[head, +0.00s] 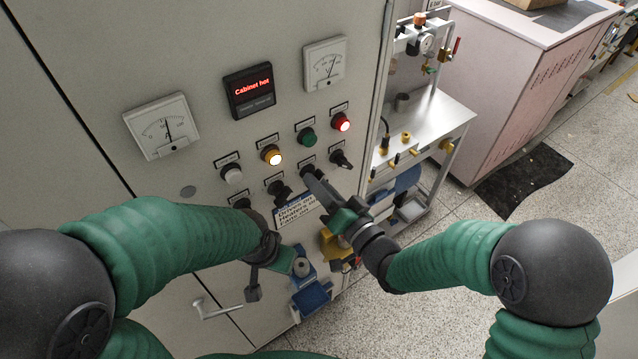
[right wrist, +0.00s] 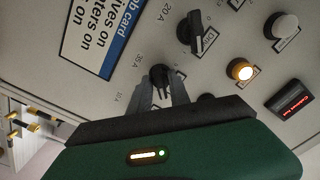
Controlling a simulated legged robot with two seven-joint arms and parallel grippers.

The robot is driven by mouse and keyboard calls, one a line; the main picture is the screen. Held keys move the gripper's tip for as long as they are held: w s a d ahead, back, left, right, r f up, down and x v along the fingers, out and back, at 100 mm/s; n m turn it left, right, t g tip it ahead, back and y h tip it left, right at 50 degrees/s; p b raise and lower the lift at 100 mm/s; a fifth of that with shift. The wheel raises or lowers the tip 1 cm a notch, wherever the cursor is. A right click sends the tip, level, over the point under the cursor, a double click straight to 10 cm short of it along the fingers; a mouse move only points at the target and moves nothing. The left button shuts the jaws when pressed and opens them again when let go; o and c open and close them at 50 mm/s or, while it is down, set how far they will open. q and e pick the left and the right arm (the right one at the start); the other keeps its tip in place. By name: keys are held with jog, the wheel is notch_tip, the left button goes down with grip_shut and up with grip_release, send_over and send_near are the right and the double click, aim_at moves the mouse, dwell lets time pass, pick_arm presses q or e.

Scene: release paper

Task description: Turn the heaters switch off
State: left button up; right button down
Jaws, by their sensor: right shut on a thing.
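A pale control cabinet (head: 215,110) carries a row of black rotary switches under its lamps; their labels are too small to read in the head view, so I cannot tell which is the heaters switch. My right gripper (head: 312,180) is at one of them, third from the left. In the right wrist view its fingers (right wrist: 164,92) are shut on that black switch knob (right wrist: 160,73), near a "35 A" mark. Another black switch (right wrist: 190,33) is beside it, near "20 A". My left gripper (head: 280,262) hangs low in front of the cabinet; its jaw is unclear.
A job card (head: 297,211) is below the switches. The display (head: 250,91) reads "Cabinet hot". The yellow lamp (head: 271,155) and red lamp (head: 341,121) look lit. A metal trolley (head: 440,115) stands right of the cabinet. A door handle (head: 216,310) sticks out lower left.

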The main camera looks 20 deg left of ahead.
jog(key=shift+f+n+b, duration=0.15)
jog(key=shift+n+b, duration=8.85)
jog(key=shift+b, duration=0.2)
jog(key=c, duration=1.5)
grip_release()
jog(key=shift+s+d, duration=0.1)
